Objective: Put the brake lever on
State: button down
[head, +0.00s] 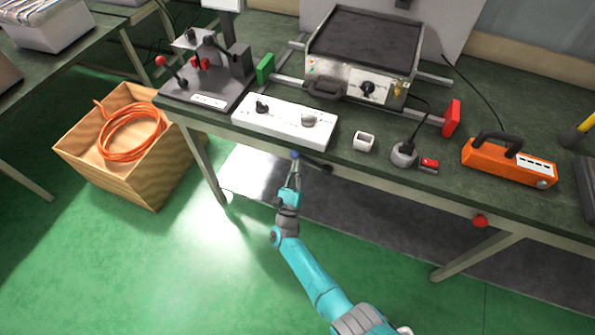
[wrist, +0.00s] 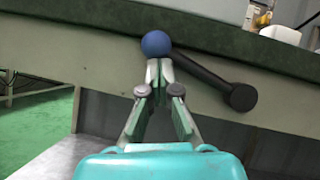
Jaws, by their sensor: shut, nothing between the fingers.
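A dark lever with a blue ball knob (wrist: 156,44) is mounted on the front edge of the bench. In the wrist view its black arm (wrist: 208,76) slants down to the right from the knob to a round pivot (wrist: 241,97). The knob also shows in the head view (head: 295,154). No label marks it as the brake lever. My gripper (wrist: 160,66) is shut and empty, its fingertips at the lower side of the knob; I cannot tell whether they touch. In the head view my gripper (head: 294,166) reaches up to the bench's front edge.
On the bench (head: 350,180) stand a white switch box (head: 285,125), a fixture with a red-knobbed lever (head: 172,72), a hot plate (head: 365,45) and an orange device (head: 508,163). A red button (head: 480,220) is on the front edge. A wooden crate (head: 120,170) stands left.

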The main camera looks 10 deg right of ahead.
jog(key=shift+r+m+g+h, duration=0.5)
jog(key=shift+m+h, duration=0.35)
jog(key=shift+m, duration=0.4)
jog(key=shift+r+m+g+h, duration=0.4)
jog(key=shift+r+m+h, duration=0.35)
jog(key=shift+m, duration=0.5)
jog(key=shift+d, duration=0.1)
